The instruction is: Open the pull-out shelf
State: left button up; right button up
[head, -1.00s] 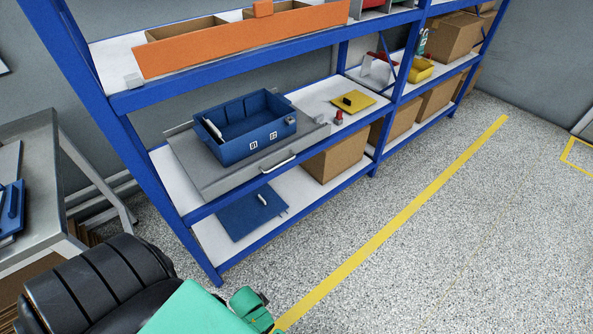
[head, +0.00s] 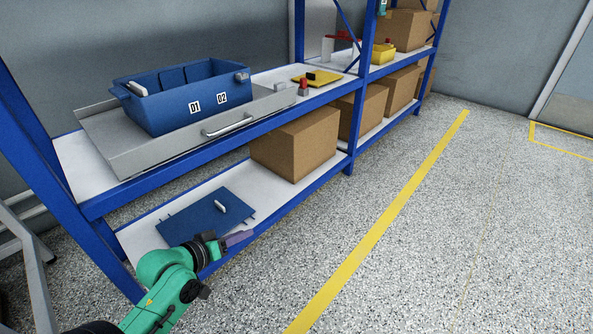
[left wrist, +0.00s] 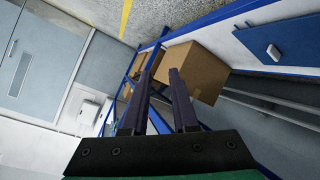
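The pull-out shelf (head: 120,145) is a grey metal tray on the middle level of the blue rack in the head view. Its silver bar handle (head: 227,125) is on its front edge, near the rack's front beam. My left gripper (head: 238,239) is below and apart from the handle, near the lower shelf's front edge. In the left wrist view its two dark fingers (left wrist: 159,75) stand apart with nothing between them. My right gripper is not in view.
A blue panel (head: 207,217) lies on the lower shelf, beside a cardboard box (head: 302,143). A small red-topped item (head: 303,89) and a yellow plate (head: 318,79) lie right of the pull-out shelf. The speckled floor in front is clear, with a yellow line (head: 400,205).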

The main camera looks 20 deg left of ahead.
pick_arm(q)
jog(key=w+a+r+n+t+y, duration=0.1)
jog(key=a+r+n+t, duration=0.15)
jog(key=r, duration=0.35)
jog(key=w+a+r+n+t, duration=0.1)
jog(key=a+r+n+t, duration=0.15)
jog(key=a+r, duration=0.2)
jog(key=n+t+y, duration=0.2)
jog(key=t, duration=0.1)
send_near(230, 127)
jog(key=p+x, duration=0.2)
jog(key=x, duration=0.3)
jog(key=p+x, duration=0.1)
jog(key=x, duration=0.4)
jog(key=shift+w+a+f+p, duration=0.15)
jog(key=shift+w+a+p, duration=0.1)
jog(key=shift+p, duration=0.1)
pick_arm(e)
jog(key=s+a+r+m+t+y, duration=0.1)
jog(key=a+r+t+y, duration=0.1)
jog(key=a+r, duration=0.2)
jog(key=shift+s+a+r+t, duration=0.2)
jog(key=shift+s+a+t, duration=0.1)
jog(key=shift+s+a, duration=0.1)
pick_arm(q)
grip_shut()
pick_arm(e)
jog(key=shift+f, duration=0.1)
